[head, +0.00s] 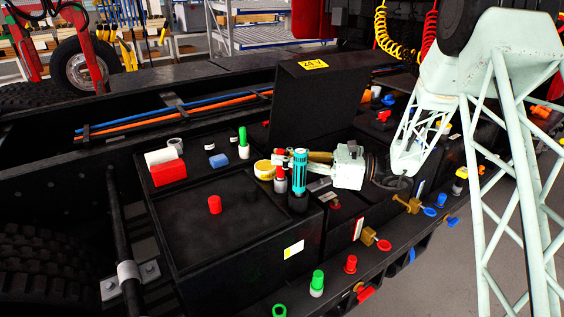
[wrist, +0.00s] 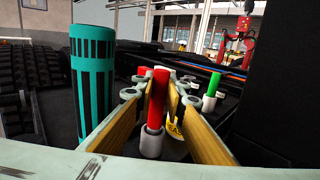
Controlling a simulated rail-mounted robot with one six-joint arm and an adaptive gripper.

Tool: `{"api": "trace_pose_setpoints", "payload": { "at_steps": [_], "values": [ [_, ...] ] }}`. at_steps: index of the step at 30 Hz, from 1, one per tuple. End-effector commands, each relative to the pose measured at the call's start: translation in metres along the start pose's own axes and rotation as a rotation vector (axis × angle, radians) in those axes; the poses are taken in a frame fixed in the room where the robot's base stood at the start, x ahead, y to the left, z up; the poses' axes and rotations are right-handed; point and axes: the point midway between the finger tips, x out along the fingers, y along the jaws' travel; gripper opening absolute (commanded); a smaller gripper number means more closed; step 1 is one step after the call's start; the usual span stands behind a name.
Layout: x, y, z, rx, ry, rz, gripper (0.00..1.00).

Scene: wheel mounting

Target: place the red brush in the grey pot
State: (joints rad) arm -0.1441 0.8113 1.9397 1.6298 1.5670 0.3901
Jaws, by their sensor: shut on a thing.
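My gripper (head: 284,158) reaches left from its pale wrist over the black boxes. In the wrist view its tan fingers (wrist: 160,92) are closed around the upright red brush (wrist: 157,100). The brush also shows in the head view (head: 280,173), partly behind a teal and black cylinder. Its lower end meets a small light grey pot (wrist: 152,143), which also shows in the head view (head: 281,187). The brush's foot appears to be inside the pot's rim; I cannot tell how deep it sits.
The teal cylinder (wrist: 98,85) stands close to the fingers. A yellow-sided roll (head: 264,170) and a green piece in a white holder (head: 243,143) are nearby. A raised black lid (head: 315,95) stands behind.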

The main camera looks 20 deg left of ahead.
Motion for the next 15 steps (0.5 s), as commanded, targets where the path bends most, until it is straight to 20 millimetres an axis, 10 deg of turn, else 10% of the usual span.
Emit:
{"api": "trace_pose_setpoints", "payload": {
  "at_steps": [15],
  "values": [
    [-0.0002,0.0,-0.009,0.0,0.0,0.0,0.0]
  ]
}}
